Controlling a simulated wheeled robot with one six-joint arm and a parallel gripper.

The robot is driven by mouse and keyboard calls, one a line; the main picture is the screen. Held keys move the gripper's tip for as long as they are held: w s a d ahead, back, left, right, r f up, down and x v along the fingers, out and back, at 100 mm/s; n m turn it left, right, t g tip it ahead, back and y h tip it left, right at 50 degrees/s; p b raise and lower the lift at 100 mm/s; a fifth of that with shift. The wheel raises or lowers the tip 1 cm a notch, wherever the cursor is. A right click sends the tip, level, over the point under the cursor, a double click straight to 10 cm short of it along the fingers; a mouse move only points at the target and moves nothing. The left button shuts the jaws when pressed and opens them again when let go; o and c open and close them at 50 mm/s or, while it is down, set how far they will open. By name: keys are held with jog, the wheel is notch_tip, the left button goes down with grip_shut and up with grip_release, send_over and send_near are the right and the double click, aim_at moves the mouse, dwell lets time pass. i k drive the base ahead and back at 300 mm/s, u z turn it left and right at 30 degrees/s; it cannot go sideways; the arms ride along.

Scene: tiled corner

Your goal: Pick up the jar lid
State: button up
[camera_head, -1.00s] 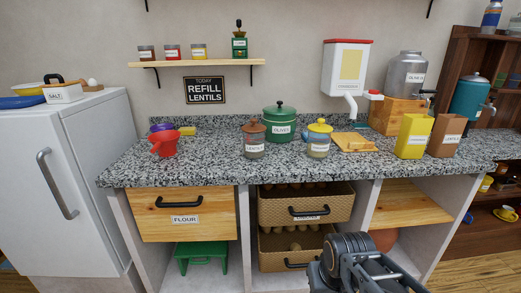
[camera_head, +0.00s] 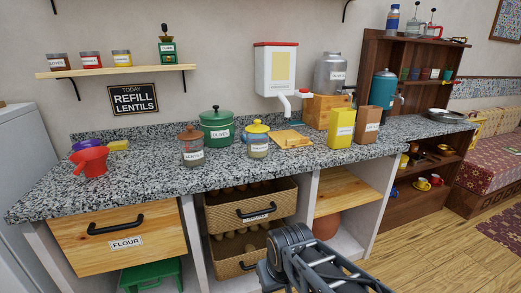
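A glass jar labelled as lentils (camera_head: 193,154) stands on the speckled worktop with a brown lid (camera_head: 190,133) on top. To its right is a second glass jar (camera_head: 258,148) with a yellow lid (camera_head: 256,128) on top. Both jars are upright, and both lids look seated. Part of my dark arm shows at the bottom centre, in front of the cabinet and well below the jars. My gripper's fingers cannot be made out in this view.
A green olives pot (camera_head: 217,130) stands behind the jars. A red funnel (camera_head: 90,161) is at the left and a cutting board (camera_head: 290,139) at the right. Yellow (camera_head: 341,129) and brown (camera_head: 367,125) packets stand farther right. The worktop (camera_head: 150,185) is bare in front.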

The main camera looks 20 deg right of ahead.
aim_at(191, 135)
jog(key=u, duration=0.8)
jog(key=i, duration=0.85)
jog(key=z, duration=0.05)
